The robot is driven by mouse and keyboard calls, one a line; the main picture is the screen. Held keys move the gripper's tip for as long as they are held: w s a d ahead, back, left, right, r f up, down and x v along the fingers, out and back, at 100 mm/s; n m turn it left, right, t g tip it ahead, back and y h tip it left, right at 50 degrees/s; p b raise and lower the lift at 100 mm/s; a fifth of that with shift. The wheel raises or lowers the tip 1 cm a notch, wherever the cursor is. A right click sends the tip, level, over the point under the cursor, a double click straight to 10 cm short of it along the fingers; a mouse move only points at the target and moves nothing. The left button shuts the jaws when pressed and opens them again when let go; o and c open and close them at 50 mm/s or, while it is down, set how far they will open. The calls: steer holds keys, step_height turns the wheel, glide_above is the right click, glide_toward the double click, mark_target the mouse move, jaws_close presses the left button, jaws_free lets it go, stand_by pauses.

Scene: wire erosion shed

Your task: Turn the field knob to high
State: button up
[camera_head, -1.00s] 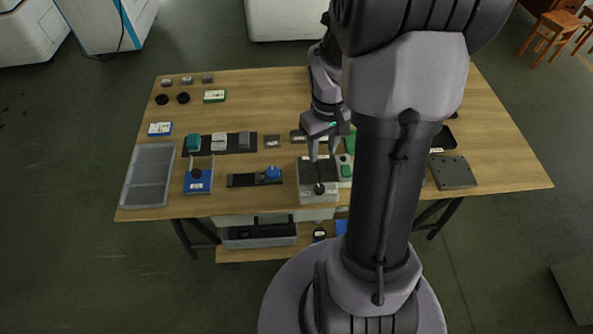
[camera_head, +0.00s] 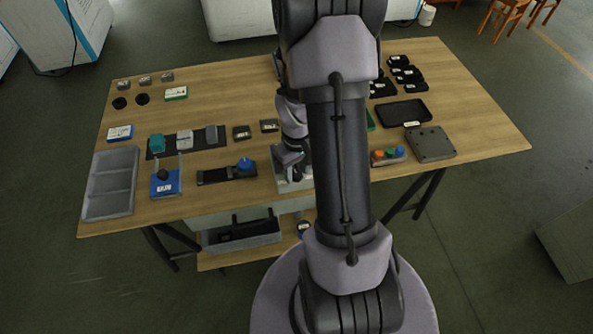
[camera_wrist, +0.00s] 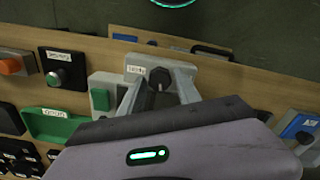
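The field knob (camera_wrist: 160,78) is a small black knob with a pale pointer line, on a light grey box (camera_wrist: 182,66) near the table's front edge. A white label (camera_wrist: 135,69) sits beside it, its text too small to read surely. My gripper (camera_wrist: 160,84) is over the box in the wrist view, fingers apart, one on each side of the knob. A small gap seems to show, but I cannot tell whether the fingertips touch it. In the head view my gripper (camera_head: 290,166) is low over the grey box (camera_head: 296,183), and my arm hides the knob.
The table's back middle is fairly clear.

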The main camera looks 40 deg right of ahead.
jaws_close()
steer(key=shift+m, duration=0.3)
steer(key=m+b, duration=0.1)
steer(key=m, duration=0.3)
steer(key=shift+m, duration=0.3)
steer(key=shift+m+b, duration=0.95)
steer(key=shift+m, duration=1.65)
jaws_free()
